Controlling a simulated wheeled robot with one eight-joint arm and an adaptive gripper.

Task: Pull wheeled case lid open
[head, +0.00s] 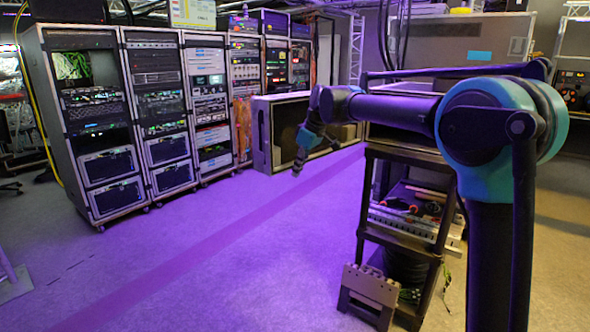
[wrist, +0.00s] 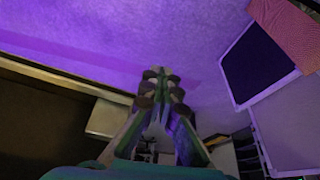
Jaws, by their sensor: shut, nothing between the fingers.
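My gripper (head: 297,172) hangs at the end of my arm in the middle of the head view, pointing down, shut and empty. In the wrist view its fingers (wrist: 163,77) are together above the floor. A dark case with pale edges (head: 256,135) stands behind the gripper in the head view, its inside partly visible. My arm hides part of it. A larger grey case (head: 440,45) with a blue label is at the back right. I cannot tell which is the wheeled case, and no lid is clearly visible. The gripper appears apart from both.
Several wheeled equipment racks (head: 88,195) line the left and back. A dark shelf stand (head: 370,205) with tools is below my arm, with a notched grey block (head: 368,288) beside it. The purple-lit floor (head: 210,265) at front left is clear.

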